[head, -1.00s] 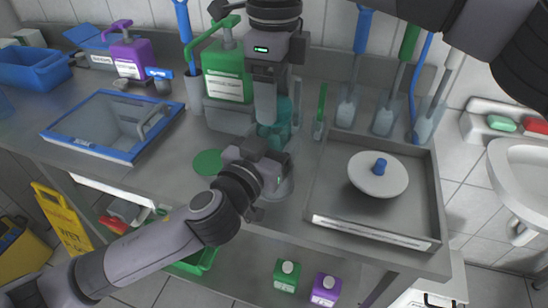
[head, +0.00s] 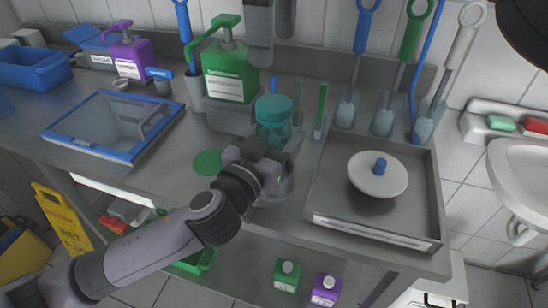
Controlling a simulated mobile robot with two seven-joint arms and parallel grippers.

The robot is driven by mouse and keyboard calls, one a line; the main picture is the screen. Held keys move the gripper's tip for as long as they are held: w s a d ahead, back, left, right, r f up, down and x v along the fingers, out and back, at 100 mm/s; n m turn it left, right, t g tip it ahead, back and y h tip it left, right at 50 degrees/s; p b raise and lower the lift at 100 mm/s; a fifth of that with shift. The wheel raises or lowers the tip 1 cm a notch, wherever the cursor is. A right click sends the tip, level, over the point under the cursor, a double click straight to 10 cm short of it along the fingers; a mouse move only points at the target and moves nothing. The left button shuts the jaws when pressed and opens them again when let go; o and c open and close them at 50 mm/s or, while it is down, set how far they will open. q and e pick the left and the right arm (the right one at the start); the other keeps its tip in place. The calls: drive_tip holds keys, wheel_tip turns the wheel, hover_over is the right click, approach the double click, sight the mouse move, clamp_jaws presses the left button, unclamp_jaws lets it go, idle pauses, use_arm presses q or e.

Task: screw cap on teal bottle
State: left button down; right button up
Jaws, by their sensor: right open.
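The teal bottle (head: 272,134) stands on the steel counter in the head view, with its teal cap (head: 273,107) on top. I cannot tell how tightly the cap sits. My left gripper (head: 268,160) comes in from the lower left and is low in front of the bottle; its fingers are mostly hidden, so its grip is unclear.
A green pump bottle (head: 226,75) stands close to the left of the teal bottle.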

drive_tip(key=shift+r, duration=1.15)
use_arm(q)
drive_tip(key=shift+c, duration=0.3)
unclamp_jaws()
drive_tip(key=b+v, duration=0.1)
drive_tip(key=v, duration=0.4)
drive_tip(key=shift+s+a+f, duration=0.1)
drive_tip(key=shift+s, duration=0.1)
drive_tip(key=shift+v, duration=0.85)
use_arm(e)
drive_tip(key=shift+f, duration=0.6)
